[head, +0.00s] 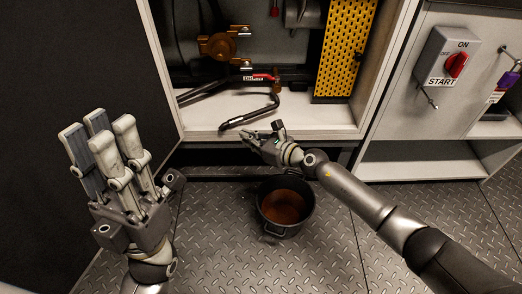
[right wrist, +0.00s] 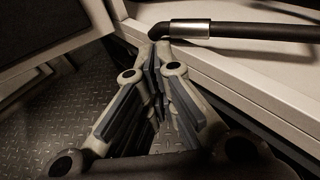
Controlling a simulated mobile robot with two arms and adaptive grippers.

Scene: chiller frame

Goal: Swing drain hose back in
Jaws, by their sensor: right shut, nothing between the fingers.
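The black drain hose (head: 262,108) bends out of the open cabinet, and its free end lies over the white bottom ledge. In the right wrist view the hose (right wrist: 265,31) runs in from the right, with a shiny metal collar and a bent dark tip. My right gripper (head: 250,136) is shut and empty just in front of the ledge, close to the hose end. Its fingertips (right wrist: 160,48) show just below the hose tip; I cannot tell whether they touch. My left gripper (head: 99,125) is open and empty, fingers up, left of the cabinet opening.
A black bucket (head: 263,220) with brown contents stands on the diamond-plate floor below my right gripper. A red-tagged drain valve (head: 260,78), a brass fitting (head: 217,46) and a yellow perforated guard (head: 342,45) are inside the cabinet. A red switch (head: 456,65) is at right.

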